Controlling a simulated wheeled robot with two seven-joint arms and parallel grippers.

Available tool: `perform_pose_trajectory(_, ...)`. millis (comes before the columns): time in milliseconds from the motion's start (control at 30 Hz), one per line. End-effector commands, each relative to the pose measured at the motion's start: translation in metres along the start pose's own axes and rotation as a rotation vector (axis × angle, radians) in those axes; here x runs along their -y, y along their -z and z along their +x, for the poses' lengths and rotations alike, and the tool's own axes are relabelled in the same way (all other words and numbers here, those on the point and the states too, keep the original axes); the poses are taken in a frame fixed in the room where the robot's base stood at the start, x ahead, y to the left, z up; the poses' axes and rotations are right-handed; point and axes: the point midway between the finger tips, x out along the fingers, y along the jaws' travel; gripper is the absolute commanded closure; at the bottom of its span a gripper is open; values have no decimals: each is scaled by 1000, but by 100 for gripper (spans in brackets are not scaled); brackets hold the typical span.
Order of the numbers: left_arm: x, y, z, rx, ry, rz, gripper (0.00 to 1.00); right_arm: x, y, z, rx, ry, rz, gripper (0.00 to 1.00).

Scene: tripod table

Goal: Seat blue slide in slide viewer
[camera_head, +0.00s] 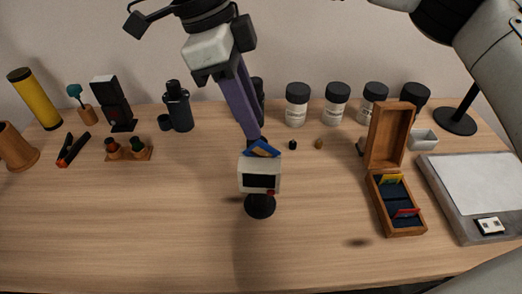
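The slide viewer (258,166) is a small white box with a dark window on a round black stand, in the middle of the table. The blue slide (265,149) is tilted at the viewer's top edge. I cannot tell whether it is partly in the viewer or just above it. My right gripper (258,142) reaches down from the top with long purple fingers, which are shut on the blue slide and hide part of it. My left gripper is not in view.
An open wooden slide box (405,231) with a yellow slide (390,179) and a red slide (408,212) stands to the right, beside a light panel (470,185). Several dark-lidded jars (297,106) line the back. The front left of the table is clear.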

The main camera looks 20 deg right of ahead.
Motion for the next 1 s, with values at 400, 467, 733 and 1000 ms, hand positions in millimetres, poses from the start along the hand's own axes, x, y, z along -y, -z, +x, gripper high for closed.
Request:
perform_pose_trajectory(400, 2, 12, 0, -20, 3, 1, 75, -6, 1, 44, 0, 0, 1, 75)
perform_pose_trajectory(467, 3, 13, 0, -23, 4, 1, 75, -6, 1, 44, 0, 0, 1, 75)
perform_pose_trajectory(733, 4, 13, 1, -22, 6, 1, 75, -6, 0, 44, 0, 0, 0, 100)
perform_pose_trajectory(1000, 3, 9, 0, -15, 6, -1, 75, -6, 0, 44, 1, 0, 0, 100)
